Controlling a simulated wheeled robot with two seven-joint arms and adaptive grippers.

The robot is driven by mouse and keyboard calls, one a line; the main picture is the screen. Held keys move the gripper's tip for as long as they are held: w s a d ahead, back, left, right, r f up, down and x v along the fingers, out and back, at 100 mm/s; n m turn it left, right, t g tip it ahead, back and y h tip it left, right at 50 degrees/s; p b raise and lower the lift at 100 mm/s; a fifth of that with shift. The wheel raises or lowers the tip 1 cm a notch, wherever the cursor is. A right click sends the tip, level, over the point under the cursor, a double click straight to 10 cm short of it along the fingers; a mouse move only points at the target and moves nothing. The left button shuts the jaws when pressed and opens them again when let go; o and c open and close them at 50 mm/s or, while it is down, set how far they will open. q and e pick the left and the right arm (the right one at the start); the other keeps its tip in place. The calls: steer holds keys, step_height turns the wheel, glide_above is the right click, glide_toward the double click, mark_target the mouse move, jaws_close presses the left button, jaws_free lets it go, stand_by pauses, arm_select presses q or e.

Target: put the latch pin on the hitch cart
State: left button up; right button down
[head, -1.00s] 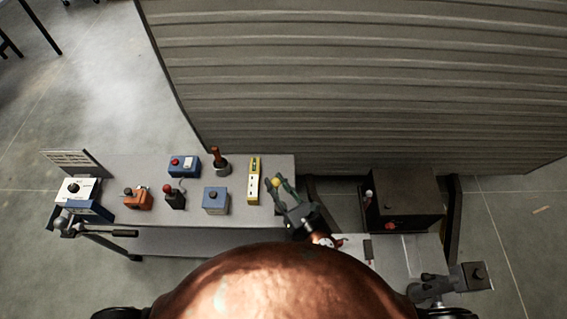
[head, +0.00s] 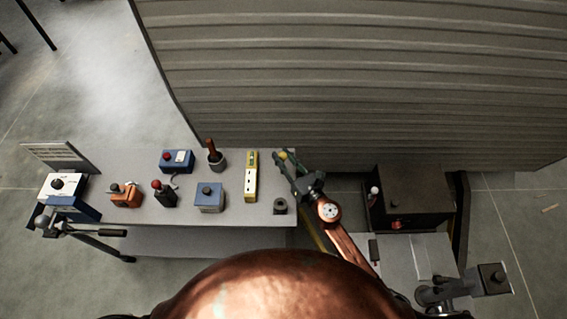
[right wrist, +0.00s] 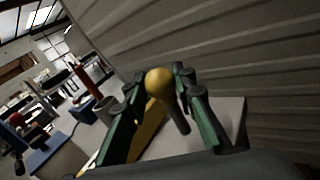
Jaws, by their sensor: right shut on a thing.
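The latch pin, with a yellow ball knob (head: 283,155) and a dark shaft, is in my right gripper (head: 288,163). In the right wrist view the yellow knob (right wrist: 158,83) sits between the green-lined fingers, and the dark shaft (right wrist: 179,121) slants down behind it. My left gripper is not in view.
The grey bench (head: 240,216) carries a dark round socket (head: 280,206), a yellow strip (head: 251,177), blue boxes (head: 209,197), an orange device (head: 126,195) and a red-knobbed lever (head: 163,194). A ribbed wall (head: 350,80) stands close behind.

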mark_target(284, 161)
steer(key=shift+w+f+b, duration=0.25)
steer(key=shift+f+b, duration=0.05)
steer(key=shift+f, duration=0.1)
steer(key=shift+w+f+b, duration=0.15)
steer(key=shift+f+b, duration=0.95)
steer(key=shift+f, duration=0.4)
steer(key=shift+d, duration=0.1)
steer(key=shift+f, duration=0.2)
steer(key=c, duration=1.6)
jaws_free()
